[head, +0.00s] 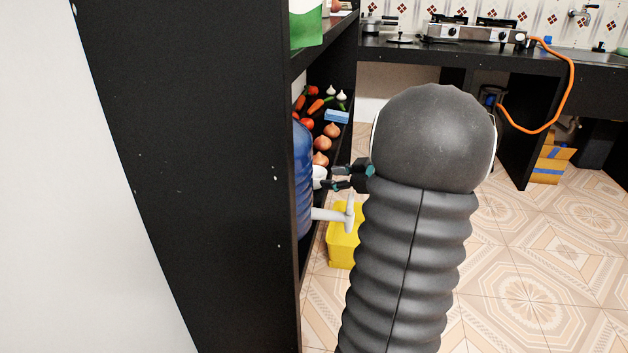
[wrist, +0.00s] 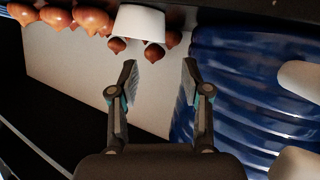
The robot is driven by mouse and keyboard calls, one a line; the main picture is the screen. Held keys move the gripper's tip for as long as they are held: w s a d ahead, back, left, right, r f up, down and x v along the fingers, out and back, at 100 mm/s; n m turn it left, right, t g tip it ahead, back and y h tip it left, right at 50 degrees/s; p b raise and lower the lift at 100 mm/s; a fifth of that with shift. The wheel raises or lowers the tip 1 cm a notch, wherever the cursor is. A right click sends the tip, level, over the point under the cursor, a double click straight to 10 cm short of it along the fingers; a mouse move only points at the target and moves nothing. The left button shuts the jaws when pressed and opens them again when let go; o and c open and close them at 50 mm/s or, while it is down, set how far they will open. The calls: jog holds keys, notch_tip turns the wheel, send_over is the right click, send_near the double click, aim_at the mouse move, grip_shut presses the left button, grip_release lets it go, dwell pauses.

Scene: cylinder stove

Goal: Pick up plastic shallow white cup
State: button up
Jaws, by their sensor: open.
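The white cup (wrist: 140,21) shows in the wrist view at the top, just beyond my fingertips and a little left of the gap between them. In the head view a small part of the cup (head: 319,175) shows at the shelf edge; the rest is hidden. My gripper (wrist: 160,76) is open, with nothing between its fingers. In the head view my gripper (head: 334,178) reaches left toward the shelf, close to the cup and apart from it in the wrist view.
A large blue bottle (head: 301,175) with a white tap (head: 334,215) stands by the cup. Onions (head: 323,143) and other vegetables lie along the shelf. A black shelf panel (head: 215,150) blocks the left. A yellow bin (head: 342,248) stands on the floor; tiled floor at right is open.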

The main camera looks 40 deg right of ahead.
aim_at(320, 173)
jog(key=b+x, duration=0.1)
jog(key=x, duration=1)
jog(key=shift+r, duration=0.1)
grip_shut()
